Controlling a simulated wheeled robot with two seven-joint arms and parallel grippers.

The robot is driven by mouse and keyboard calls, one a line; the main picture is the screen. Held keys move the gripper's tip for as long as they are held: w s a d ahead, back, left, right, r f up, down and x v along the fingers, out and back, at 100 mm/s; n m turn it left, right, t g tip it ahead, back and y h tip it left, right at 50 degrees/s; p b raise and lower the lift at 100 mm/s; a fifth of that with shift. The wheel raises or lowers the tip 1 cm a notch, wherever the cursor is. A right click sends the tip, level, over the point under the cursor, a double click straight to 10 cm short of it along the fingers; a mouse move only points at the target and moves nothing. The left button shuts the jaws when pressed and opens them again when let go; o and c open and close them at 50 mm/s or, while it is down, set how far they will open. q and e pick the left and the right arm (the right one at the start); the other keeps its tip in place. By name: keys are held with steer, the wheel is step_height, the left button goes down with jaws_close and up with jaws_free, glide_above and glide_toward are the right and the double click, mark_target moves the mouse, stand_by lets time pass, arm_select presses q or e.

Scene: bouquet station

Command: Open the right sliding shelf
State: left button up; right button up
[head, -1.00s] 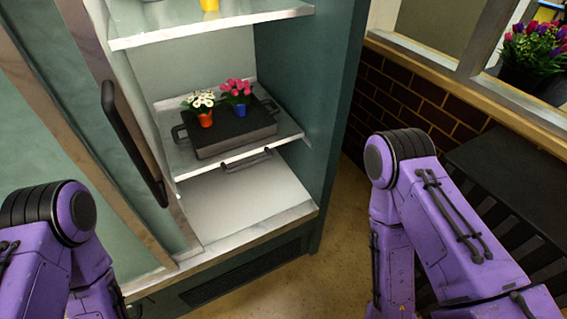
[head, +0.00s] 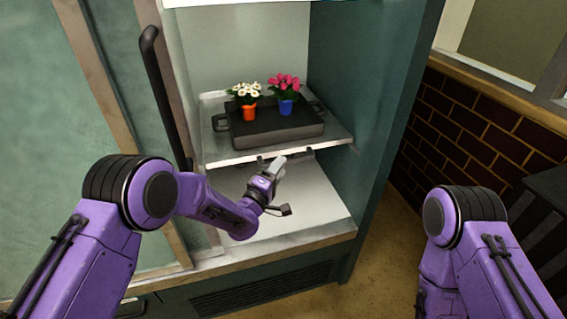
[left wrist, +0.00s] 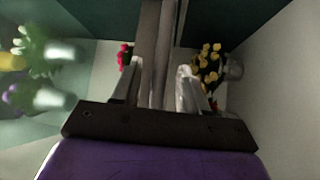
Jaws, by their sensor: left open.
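The right sliding shelf (head: 245,156) is a pale metal board inside the tall green cabinet. A dark bar handle (head: 308,153) runs along its front edge, partly hidden by my left gripper. The shelf bears a black tray (head: 275,135) with white flowers in an orange pot (head: 249,113) and pink flowers in a blue pot (head: 286,107). My left gripper (head: 280,165) is open at the handle. In the left wrist view a long grey bar (left wrist: 160,55) shows between its fingers; I cannot tell whether they touch it. My right gripper is out of view.
A sliding glass door with a long black handle (head: 165,95) stands left of the opening. The cabinet's green side wall (head: 375,110) bounds it on the right. The pale cabinet floor (head: 315,195) below the shelf is bare.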

arm_select(q)
steer(key=shift+x, duration=1.55)
jaws_close()
